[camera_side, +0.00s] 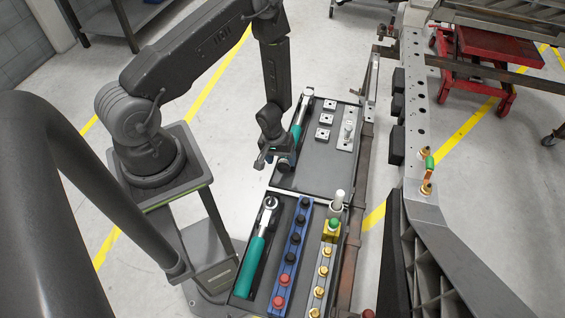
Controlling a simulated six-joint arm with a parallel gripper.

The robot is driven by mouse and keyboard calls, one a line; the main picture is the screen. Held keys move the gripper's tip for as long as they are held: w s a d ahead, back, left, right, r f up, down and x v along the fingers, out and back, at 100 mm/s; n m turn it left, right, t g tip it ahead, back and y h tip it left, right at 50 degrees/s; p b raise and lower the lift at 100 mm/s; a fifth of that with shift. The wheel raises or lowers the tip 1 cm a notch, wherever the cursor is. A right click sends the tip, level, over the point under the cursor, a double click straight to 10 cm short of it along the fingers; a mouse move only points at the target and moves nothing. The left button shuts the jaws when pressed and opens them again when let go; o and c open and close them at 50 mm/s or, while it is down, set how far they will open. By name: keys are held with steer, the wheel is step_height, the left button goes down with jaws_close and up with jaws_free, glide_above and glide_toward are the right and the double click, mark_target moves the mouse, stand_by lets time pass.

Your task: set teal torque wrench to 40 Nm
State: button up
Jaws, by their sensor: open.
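A teal-handled torque wrench (255,250) lies in the near tray at its left side, its ratchet head toward the back. A second teal-handled wrench (300,117) lies along the left edge of the far tray, partly hidden behind my arm. My gripper (272,163) is open, low over the left front part of the far tray, near the lower end of that second wrench. I cannot tell if it touches the wrench. Any scale or setting on either wrench is too small to read.
The near tray (238,299) also holds a blue rail (291,243) with black and red knobs, and a rail with brass fittings. The far tray (303,180) holds small square plates (325,119). A metal chassis beam (415,110) stands to the right. A dark curved tube fills the left foreground.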

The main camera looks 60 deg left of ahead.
mark_target(281, 163)
steer(key=shift+s+a+r, duration=0.1)
steer(key=shift+s+r, duration=0.05)
steer(key=shift+r, duration=0.6)
step_height(281, 163, up, 3)
steer(key=s+a+t+h, duration=0.2)
steer(key=shift+x, duration=4.95)
steer(key=shift+a, duration=0.1)
